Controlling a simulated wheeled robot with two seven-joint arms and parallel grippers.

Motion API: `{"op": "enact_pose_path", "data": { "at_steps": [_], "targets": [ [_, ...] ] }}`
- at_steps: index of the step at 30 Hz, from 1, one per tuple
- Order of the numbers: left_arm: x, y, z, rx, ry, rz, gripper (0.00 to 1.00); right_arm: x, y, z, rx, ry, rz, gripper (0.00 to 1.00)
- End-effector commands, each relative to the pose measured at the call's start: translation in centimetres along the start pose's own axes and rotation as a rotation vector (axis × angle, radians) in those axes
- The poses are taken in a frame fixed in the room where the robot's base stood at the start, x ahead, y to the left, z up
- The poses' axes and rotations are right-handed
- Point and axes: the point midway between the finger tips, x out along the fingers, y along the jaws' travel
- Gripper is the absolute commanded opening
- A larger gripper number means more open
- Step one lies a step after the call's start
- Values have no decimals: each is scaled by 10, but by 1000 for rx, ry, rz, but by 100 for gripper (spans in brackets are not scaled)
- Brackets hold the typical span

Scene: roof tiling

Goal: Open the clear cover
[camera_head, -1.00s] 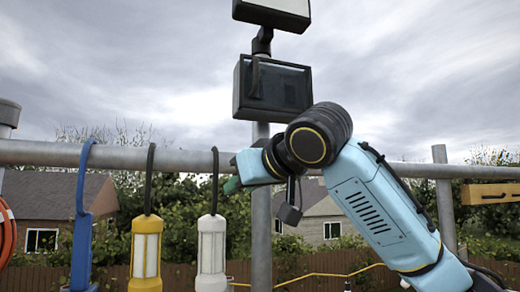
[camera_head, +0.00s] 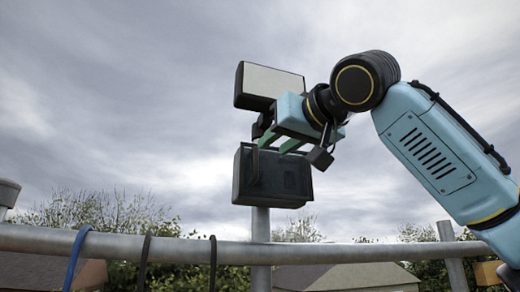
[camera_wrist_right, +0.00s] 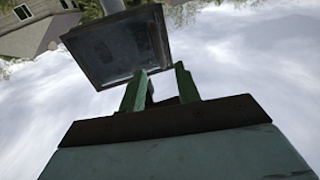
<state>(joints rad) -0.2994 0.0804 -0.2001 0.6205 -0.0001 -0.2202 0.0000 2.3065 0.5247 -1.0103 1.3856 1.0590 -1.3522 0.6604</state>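A dark box (camera_head: 246,188) with a clear, glassy front cover (camera_head: 289,177) is mounted on a grey pole. The cover looks closed. It also shows in the right wrist view as a dark-framed pane (camera_wrist_right: 112,48). My right gripper (camera_head: 272,146) is at the top edge of the box, its green fingers pointing down and left. In the right wrist view its fingers (camera_wrist_right: 158,82) are apart, with a small dark part between them near the box edge. I cannot tell whether they touch it. My left gripper is not in view.
A lamp head with a pale panel (camera_head: 270,82) sits just above the box, close to my right gripper. A horizontal grey rail (camera_head: 345,252) runs below, with a blue strap (camera_head: 77,250) and dark straps over it. Open sky lies left of the box.

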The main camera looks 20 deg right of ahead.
Motion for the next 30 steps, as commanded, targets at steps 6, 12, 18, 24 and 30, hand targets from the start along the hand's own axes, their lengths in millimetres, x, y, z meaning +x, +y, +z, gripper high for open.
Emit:
{"op": "enact_pose_path", "data": {
  "at_steps": [6,12,18,24,30],
  "targets": [
    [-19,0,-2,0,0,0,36,44,0,-2,-1,-1,1,33],
    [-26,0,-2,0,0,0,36,65,0,-2,-1,2,0,33],
    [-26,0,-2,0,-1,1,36,70,0,0,-1,1,1,33],
    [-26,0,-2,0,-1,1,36,70,0,0,-1,1,0,29],
    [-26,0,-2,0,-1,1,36,70,0,0,-1,2,0,2]
  ]
}}
